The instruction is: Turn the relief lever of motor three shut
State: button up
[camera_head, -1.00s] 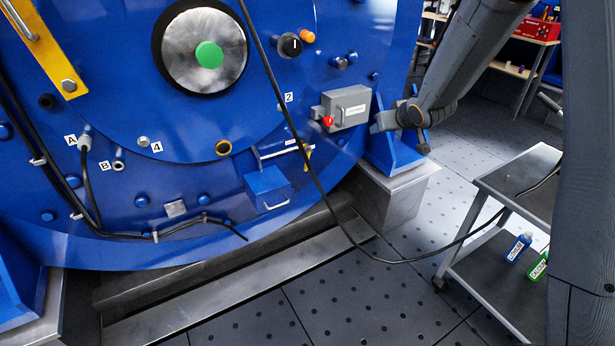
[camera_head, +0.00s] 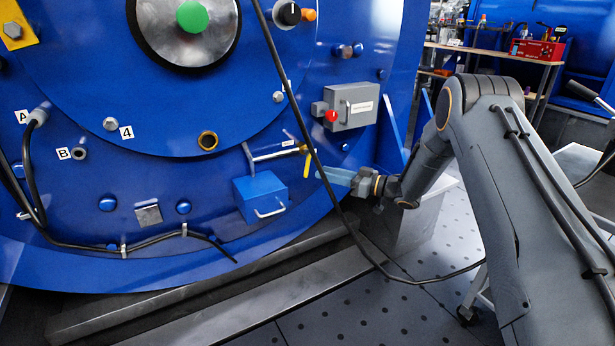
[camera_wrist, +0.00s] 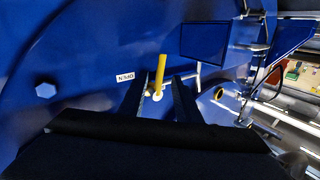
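The relief lever (camera_head: 307,164) is a small yellow handle at the right end of a thin metal pipe (camera_head: 275,156) on the blue motor face. In the wrist view the lever (camera_wrist: 160,72) points up from a pale round pivot, with an OPEN label (camera_wrist: 125,77) to its left. My gripper (camera_head: 322,174) is just right of the lever. In the wrist view its two dark fingers (camera_wrist: 157,85) are apart, with the lever showing between them. I cannot tell whether the fingertips reach past the lever; no contact is visible.
A black cable (camera_head: 300,140) hangs across the motor face close to my gripper. A grey box (camera_head: 351,108) with a red knob is above the lever, and a blue box (camera_head: 262,197) with a handle is below left. Perforated floor (camera_head: 340,315) lies in front.

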aim_at(307, 169)
jog(key=b+x, duration=0.2)
jog(key=x, duration=0.5)
jog(key=shift+a, duration=0.3)
grip_shut()
